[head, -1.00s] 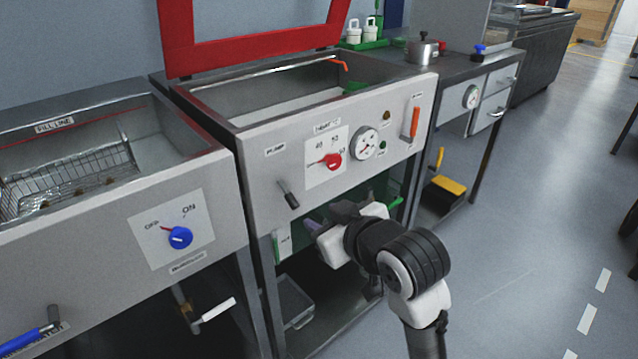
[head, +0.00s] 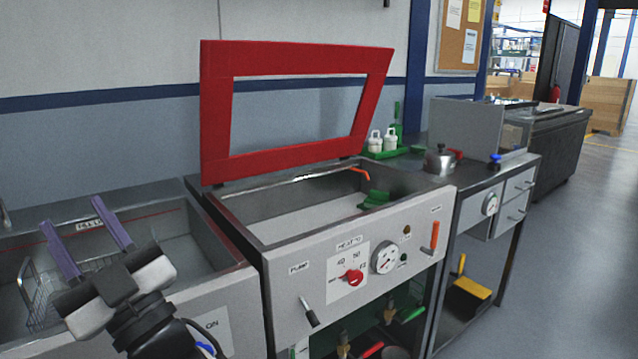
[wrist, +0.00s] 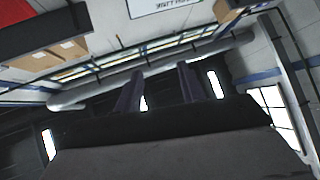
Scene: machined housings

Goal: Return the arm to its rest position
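My gripper (head: 90,238) is raised at the lower left of the head view, in front of the left basin. Its two purple fingers point up and stand apart, with nothing between them. In the wrist view the fingers (wrist: 160,88) also show apart and empty, against the ceiling and upper walls. My wrist hides part of the left basin's front panel, and the blue knob there shows only in part.
A tank with a raised red-framed lid (head: 215,120) stands in the middle; its front panel (head: 325,290) carries a red knob, a gauge and levers. The left basin (head: 190,240) holds a wire basket (head: 40,300). A pot (head: 440,160) stands on the right bench. Open floor (head: 560,240) lies at right.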

